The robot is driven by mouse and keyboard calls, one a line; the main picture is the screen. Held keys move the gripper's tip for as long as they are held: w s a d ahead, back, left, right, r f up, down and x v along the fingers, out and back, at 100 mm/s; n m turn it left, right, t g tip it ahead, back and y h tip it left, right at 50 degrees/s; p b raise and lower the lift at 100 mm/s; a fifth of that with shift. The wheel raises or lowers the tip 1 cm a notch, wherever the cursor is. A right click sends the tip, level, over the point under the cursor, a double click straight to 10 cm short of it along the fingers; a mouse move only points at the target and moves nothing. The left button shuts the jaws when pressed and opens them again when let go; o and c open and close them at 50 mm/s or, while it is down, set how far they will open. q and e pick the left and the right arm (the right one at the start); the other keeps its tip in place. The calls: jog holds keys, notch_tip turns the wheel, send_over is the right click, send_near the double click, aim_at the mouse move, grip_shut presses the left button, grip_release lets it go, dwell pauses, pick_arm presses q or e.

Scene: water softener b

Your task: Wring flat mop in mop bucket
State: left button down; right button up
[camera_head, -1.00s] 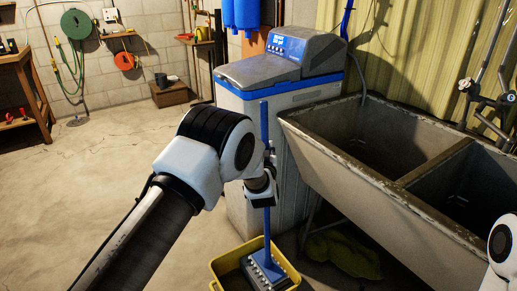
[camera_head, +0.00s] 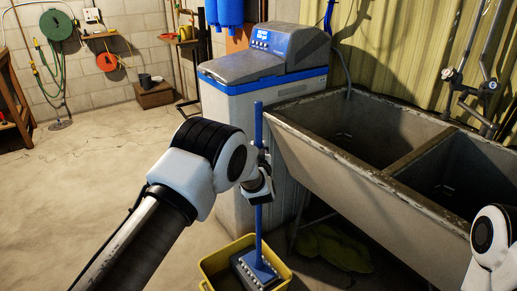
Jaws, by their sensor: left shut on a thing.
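The flat mop (camera_head: 258,228) has a blue handle that stands nearly upright in front of the water softener. Its blue head plate with several studs is down inside the yellow mop bucket (camera_head: 209,268) at the bottom of the view. My left gripper (camera_head: 259,187) is shut on the mop handle, around its middle, above the bucket. The arm hides part of the gripper and its fingers show only in part. A grey block lies beside the mop head in the bucket; I cannot tell whether it is the wringer. Part of my right arm shows at the lower right, but its gripper is out of view.
The grey and blue water softener (camera_head: 263,75) stands right behind the mop handle. A double concrete sink (camera_head: 350,165) fills the right side, with a yellow-green cloth (camera_head: 332,248) on the floor under it. The concrete floor (camera_head: 95,180) at left is clear.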

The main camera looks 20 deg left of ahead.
pick_arm(q)
jog(key=shift+s+f+b, duration=0.1)
jog(key=shift+f+b, duration=0.35)
jog(key=shift+f, duration=0.25)
dwell(1.0)
jog(key=shift+r, duration=0.1)
